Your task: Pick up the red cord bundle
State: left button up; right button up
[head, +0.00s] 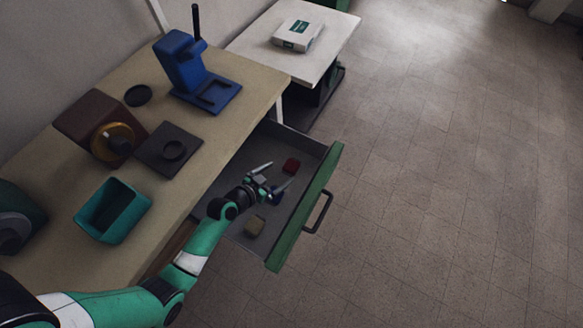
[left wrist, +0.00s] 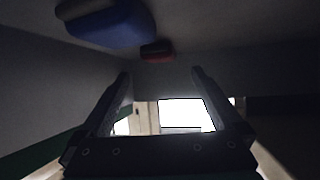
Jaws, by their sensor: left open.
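The red cord bundle (head: 291,166) is a small dark red block lying on the floor of the open drawer (head: 258,149), toward its far end. It also shows in the left wrist view (left wrist: 157,51), beyond the fingertips and near the top middle. My left gripper (head: 277,176) is over the drawer, just short of the red bundle, with its fingers spread and nothing between them. The left wrist view shows both fingers (left wrist: 161,78) apart. A blue bundle (head: 277,197) lies partly hidden by the gripper; it is large in the left wrist view (left wrist: 112,27). My right gripper is not in view.
A tan bundle (head: 254,226) lies nearer in the drawer. The green drawer front (head: 306,205) has a dark handle (head: 320,212). The workbench (head: 224,118) holds a teal bin (head: 112,210), a blue stand (head: 188,67) and dark equipment. A white box (head: 298,33) sits on a side table.

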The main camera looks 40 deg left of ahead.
aim_at(291, 165)
pick_arm(q)
jog(key=shift+x, duration=0.8)
jog(key=b+x, duration=0.3)
jog(key=x, duration=0.2)
jog(key=shift+a, duration=0.1)
jog(key=shift+s, duration=0.1)
jog(key=shift+c, duration=0.2)
